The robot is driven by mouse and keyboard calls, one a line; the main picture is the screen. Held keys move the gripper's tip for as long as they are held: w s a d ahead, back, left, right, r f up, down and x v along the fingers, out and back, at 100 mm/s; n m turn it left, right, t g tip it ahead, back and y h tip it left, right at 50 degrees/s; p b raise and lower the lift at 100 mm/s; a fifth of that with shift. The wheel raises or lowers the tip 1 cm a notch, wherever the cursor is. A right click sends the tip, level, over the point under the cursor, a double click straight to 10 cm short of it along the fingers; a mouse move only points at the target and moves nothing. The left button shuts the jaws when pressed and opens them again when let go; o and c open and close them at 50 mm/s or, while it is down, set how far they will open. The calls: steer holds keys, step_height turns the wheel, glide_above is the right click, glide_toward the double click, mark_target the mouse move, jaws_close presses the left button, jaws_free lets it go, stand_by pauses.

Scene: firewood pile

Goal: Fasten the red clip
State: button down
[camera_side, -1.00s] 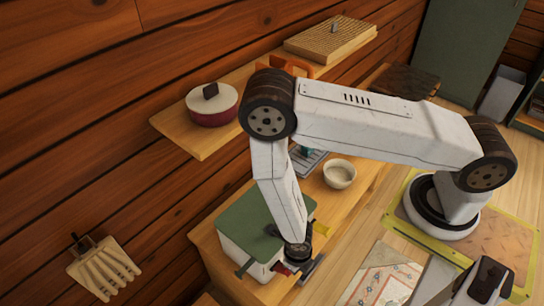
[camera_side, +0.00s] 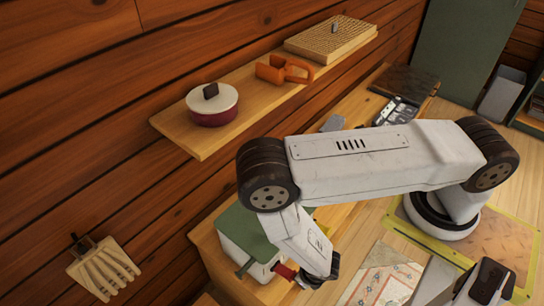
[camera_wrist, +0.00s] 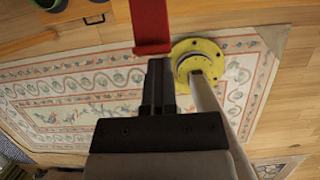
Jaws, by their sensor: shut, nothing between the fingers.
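The red clip (camera_side: 285,271) shows as a small red piece at the front of a white box (camera_side: 238,252) with a green lid (camera_side: 243,226). In the wrist view, the clip (camera_wrist: 150,25) is a flat red bar with a turned end at top centre. My gripper (camera_wrist: 157,65) is shut and empty, its fingertips just below the clip's end in that view. I cannot tell whether they touch it. In the side view, my gripper (camera_side: 304,281) is low, just right of the clip.
A shelf (camera_side: 190,137) above the box holds a red pot (camera_side: 213,113), an orange object (camera_side: 284,70) and a slatted board (camera_side: 330,39). A patterned rug (camera_wrist: 70,102) lies on the floor.

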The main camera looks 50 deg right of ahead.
steer(key=s+v, duration=0.1)
steer(key=v, duration=0.8)
steer(key=shift+s, duration=0.2)
steer(key=c, duration=0.7)
jaws_free()
steer(key=s+d+f+m+g+h, duration=0.2)
steer(key=s+d+f+m+g, duration=0.4)
steer(key=d+f+m+g, duration=0.65)
steer(key=s+a+r+m+y, duration=0.2)
steer(key=a+m+y, duration=0.5)
steer(key=m, duration=0.6)
steer(key=w+m+t+y, duration=0.3)
steer(key=w+m+t, duration=0.1)
steer(key=m+t, duration=0.1)
steer(key=w+d+m+t+y, duration=0.1)
steer(key=w+m+t+y, duration=0.3)
steer(key=m+t, duration=0.1)
steer(key=w+m+t+y, duration=0.4)
steer(key=m+t, duration=0.1)
steer(key=m, duration=0.2)
steer(key=shift+d, duration=0.25)
